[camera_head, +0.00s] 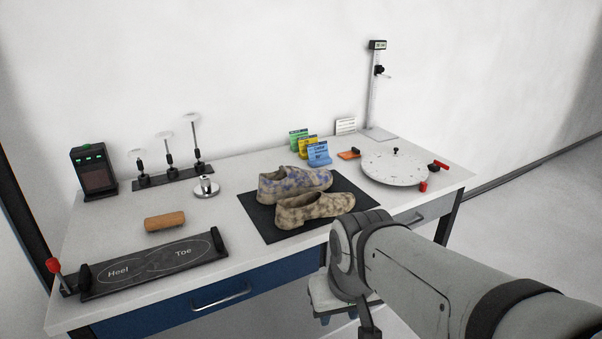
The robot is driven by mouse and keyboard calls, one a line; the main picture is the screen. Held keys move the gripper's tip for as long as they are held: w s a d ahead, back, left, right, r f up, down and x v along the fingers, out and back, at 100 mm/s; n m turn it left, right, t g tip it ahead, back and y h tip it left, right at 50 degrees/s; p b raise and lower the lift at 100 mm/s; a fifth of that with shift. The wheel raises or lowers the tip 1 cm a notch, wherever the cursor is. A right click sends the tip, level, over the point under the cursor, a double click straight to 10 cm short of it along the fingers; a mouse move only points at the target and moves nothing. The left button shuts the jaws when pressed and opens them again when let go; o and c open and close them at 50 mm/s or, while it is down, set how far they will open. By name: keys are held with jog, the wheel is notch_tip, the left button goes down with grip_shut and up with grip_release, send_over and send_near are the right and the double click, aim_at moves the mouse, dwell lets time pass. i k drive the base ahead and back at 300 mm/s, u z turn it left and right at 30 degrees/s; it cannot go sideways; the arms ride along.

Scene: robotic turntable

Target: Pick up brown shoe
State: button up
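A brown mottled shoe (314,208) lies upright on a black mat (262,224) on the table, with its toe toward the right. A second shoe (293,183), beige with blue patches, stands just behind it on the same mat. My arm comes in from the lower right, and its wrist is in front of the table, below and right of the brown shoe. The fingers of my gripper are not visible, so its opening does not show.
A round white turntable (395,168) and a tall post stand (375,90) are at the right. Small colored cards (318,153) stand behind the shoes. A wooden brush (165,221), a metal disc (206,187) and a Heel/Toe board (153,264) are at the left.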

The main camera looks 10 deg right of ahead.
aim_at(291, 213)
jog(key=z, duration=0.3)
jog(key=i, duration=1.1)
jog(key=z, duration=0.35)
